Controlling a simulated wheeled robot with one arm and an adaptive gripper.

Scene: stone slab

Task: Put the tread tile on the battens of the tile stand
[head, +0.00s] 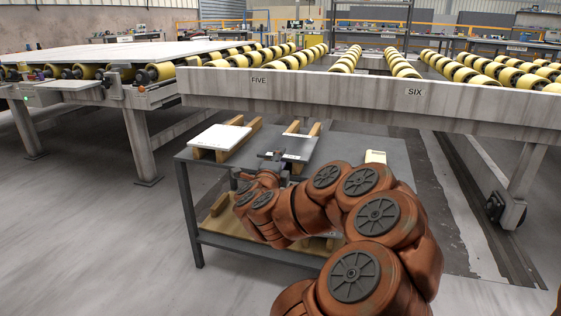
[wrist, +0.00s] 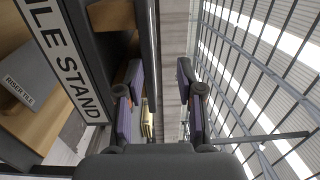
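In the wrist view my gripper (wrist: 160,100) is open, one finger on the underside and one above, with a clear gap to the upper finger. The stand's edge label reads TILE STAND (wrist: 70,60).
A white tile (head: 219,137) lies on another pair of battens at the stand's left. A cream block (head: 375,157) is at the right. A roller conveyor beam (head: 330,95) runs close behind.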

